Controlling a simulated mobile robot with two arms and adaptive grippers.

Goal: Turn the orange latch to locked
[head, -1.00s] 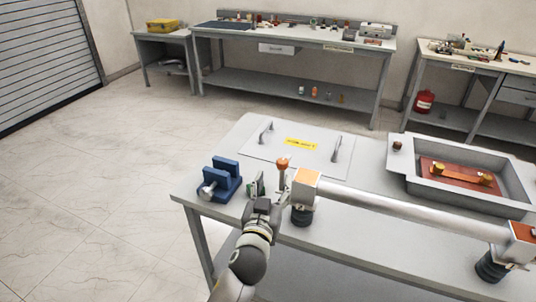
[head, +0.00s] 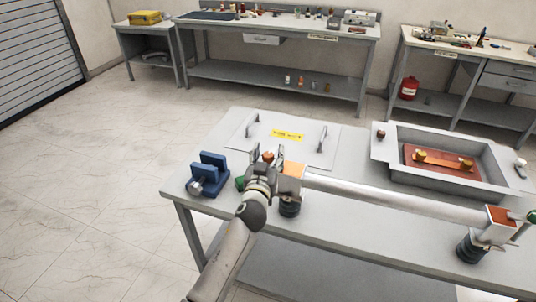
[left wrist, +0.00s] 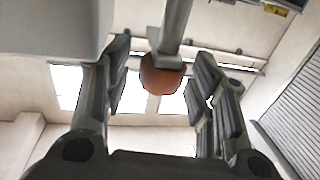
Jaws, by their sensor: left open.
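The orange latch knob (head: 268,156), a ball on a grey stem, stands near the left end of the long grey bar on the table; my gripper partly hides it in the head view. In the left wrist view the orange ball (left wrist: 161,76) hangs from its stem between the spread fingers, with gaps on both sides. My left gripper (head: 264,170) is open and around or just in front of the knob. It also shows open in the left wrist view (left wrist: 162,88). My right gripper is not seen.
The bar (head: 395,199) runs right from an orange-topped block (head: 294,169). A blue vise-like fixture (head: 208,175) stands left of my gripper. A plate with two handles (head: 270,148) lies behind. A grey tray (head: 378,168) sits at the right. Workbenches (head: 285,72) line the back wall.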

